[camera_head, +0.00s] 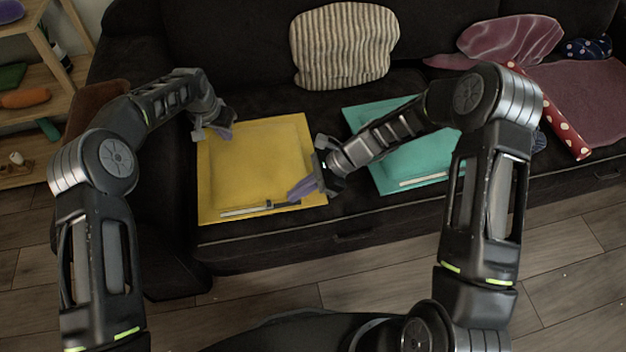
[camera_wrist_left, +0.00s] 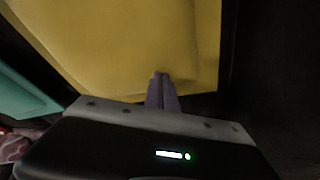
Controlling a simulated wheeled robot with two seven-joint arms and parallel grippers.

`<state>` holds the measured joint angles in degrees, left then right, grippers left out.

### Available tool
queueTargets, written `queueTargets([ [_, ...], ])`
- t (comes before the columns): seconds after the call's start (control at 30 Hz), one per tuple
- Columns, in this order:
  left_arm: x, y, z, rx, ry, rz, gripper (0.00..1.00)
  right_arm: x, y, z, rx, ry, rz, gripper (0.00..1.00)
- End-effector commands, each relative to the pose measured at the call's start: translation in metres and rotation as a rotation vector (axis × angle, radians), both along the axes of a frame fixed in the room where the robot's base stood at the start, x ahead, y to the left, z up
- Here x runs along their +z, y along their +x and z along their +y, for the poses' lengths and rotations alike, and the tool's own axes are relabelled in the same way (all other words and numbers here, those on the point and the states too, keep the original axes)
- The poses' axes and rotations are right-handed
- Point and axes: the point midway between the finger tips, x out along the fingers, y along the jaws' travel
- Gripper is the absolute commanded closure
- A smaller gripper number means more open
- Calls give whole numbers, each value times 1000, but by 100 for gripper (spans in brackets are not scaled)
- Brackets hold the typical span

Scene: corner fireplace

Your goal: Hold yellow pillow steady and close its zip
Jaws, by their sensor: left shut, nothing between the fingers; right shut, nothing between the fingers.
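The yellow pillow (camera_head: 255,160) lies flat on the dark sofa seat. It also fills the top of the left wrist view (camera_wrist_left: 130,40). Its zip (camera_head: 245,210) is a pale strip with a dark part along the front edge; I cannot tell how far it is closed. My left gripper (camera_head: 224,132) is shut and empty at the pillow's back left corner. Its purple fingers show together over the pillow's edge in the left wrist view (camera_wrist_left: 162,88); contact is unclear. My right gripper (camera_head: 302,188) is shut and empty, its fingertips close to the zip's right end.
A teal pillow (camera_head: 405,162) with a pale zip lies to the right, partly behind my right arm. A striped cushion (camera_head: 343,48) leans on the sofa back. A red dotted roll (camera_head: 560,125) and purple cloth (camera_head: 590,90) lie further right. A wooden shelf (camera_head: 35,60) stands left.

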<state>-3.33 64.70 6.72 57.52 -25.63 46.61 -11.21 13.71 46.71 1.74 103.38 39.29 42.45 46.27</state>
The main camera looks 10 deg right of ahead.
Motion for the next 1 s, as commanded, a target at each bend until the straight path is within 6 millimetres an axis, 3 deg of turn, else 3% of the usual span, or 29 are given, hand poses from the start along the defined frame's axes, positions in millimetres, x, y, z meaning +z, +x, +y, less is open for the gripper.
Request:
queueTargets([
  [0.1,-5,-2,1,0,3,7,100,2,0,20,2,1,-1,100],
  [0.23,-5,-2,1,0,3,7,100,2,1,31,1,1,-2,100],
  [0.77,-5,-2,1,0,3,7,100,2,1,42,3,1,-2,100],
  [0.87,-5,-2,1,0,3,7,100,2,1,58,4,1,-1,100],
  [1.0,-5,-2,1,-1,2,8,100,2,1,96,8,2,-1,100],
])
